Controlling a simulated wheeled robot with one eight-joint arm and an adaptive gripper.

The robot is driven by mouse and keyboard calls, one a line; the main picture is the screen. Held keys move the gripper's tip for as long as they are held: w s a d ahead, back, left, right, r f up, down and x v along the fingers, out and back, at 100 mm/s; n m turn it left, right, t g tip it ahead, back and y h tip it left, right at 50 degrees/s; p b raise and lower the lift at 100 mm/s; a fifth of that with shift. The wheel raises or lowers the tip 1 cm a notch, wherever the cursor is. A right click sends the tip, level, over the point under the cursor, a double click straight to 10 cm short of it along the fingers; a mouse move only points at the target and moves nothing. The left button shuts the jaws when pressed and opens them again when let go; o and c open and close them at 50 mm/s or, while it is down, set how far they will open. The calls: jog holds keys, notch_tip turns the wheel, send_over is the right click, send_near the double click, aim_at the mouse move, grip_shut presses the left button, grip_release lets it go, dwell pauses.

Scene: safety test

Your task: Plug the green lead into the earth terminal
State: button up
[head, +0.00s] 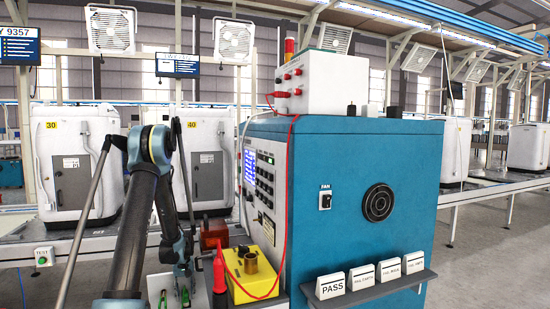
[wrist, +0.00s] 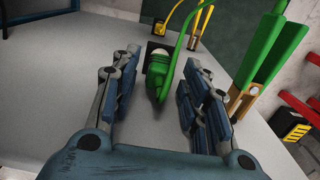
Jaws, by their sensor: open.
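I cannot identify the earth terminal in either view.
A large green clip (wrist: 268,52) stands close right of my fingers. Yellow-handled items (wrist: 172,21) are farther back. In the head view, a red probe (head: 219,272) and a yellow box (head: 240,286) stand beside the blue cabinet (head: 345,215), with a red cable (head: 288,210) hanging down it.

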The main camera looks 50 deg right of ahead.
aim_at(186, 292)
jog(key=shift+f, duration=0.8)
dwell(0.6)
grip_shut()
jog(key=shift+r, duration=0.1)
jog(key=shift+r, duration=2.9)
jog(key=shift+s+r, duration=0.1)
